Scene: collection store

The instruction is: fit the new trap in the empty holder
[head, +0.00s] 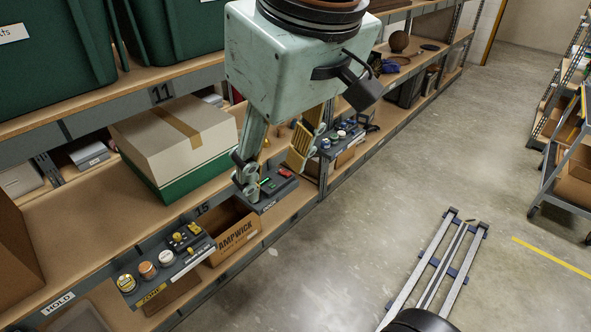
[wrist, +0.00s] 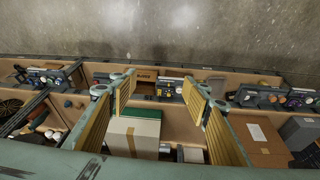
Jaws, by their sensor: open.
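My gripper (head: 271,176) is open and empty, its two fingers pointing down over the shelf edge. It also shows in the wrist view (wrist: 160,82), with the fingers wide apart. A dark grey edge tray (head: 267,206) with a small green bar (head: 265,181) and a red piece (head: 286,172) lies by the fingertips, partly hidden by the left finger. I cannot tell whether they touch. A second edge tray (head: 164,268) to the left carries round tins and small yellow pieces (head: 187,236). I cannot pick out the new trap or the empty holder with certainty.
A white and green box (head: 178,145) stands on the shelf left of my gripper. An open cardboard box (head: 232,238) sits below, between the trays. Another edge tray (head: 340,140) holds several round items.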

